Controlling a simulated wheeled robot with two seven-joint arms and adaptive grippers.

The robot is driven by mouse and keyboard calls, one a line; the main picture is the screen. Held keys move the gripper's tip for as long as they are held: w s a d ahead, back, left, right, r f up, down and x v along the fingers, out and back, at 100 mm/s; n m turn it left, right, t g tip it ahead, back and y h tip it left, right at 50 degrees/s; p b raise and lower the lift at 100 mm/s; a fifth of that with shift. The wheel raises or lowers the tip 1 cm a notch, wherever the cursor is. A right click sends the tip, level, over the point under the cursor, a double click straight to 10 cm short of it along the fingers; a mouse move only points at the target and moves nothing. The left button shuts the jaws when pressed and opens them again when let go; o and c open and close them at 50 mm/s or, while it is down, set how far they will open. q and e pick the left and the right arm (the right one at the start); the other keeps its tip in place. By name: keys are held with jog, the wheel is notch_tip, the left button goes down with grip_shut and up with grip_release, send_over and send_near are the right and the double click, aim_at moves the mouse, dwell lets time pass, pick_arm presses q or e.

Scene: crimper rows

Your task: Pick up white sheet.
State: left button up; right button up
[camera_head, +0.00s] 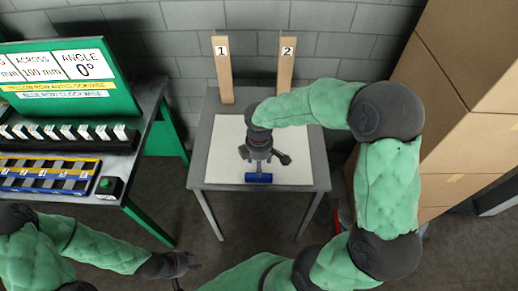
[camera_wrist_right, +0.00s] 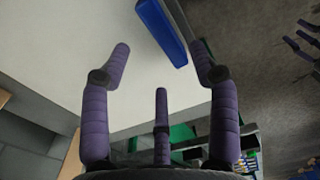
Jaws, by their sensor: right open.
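The white sheet (camera_head: 225,165) lies flat on a small grey table (camera_head: 197,160). In the right wrist view the sheet (camera_wrist_right: 75,60) fills much of the upper left. My right gripper (camera_head: 262,160) is over the middle of the sheet, with its fingers spread and nothing between them. The fingers also show in the right wrist view (camera_wrist_right: 160,68). Its height above the sheet is hard to tell. A blue block (camera_head: 258,178) sits by the sheet's front edge, also seen in the wrist view (camera_wrist_right: 162,30). My left gripper (camera_head: 184,270) is low at the front left, empty, its fingers apart.
Posts numbered 1 (camera_head: 223,70) and 2 (camera_head: 286,70) stand at the table's back edge. A bench with a green sign (camera_head: 75,75), a row of blocks and a blue rack (camera_head: 45,175) is at the left. Cardboard boxes (camera_head: 455,130) stack at the right. Dark floor lies between bench and table.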

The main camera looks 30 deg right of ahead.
notch_tip(320, 180, down, 3)
jog(key=shift+w+r, duration=0.1)
jog(key=shift+w, duration=0.05)
notch_tip(320, 180, down, 5)
jog(key=shift+b, duration=1.05)
jog(key=shift+r, duration=0.1)
grip_shut()
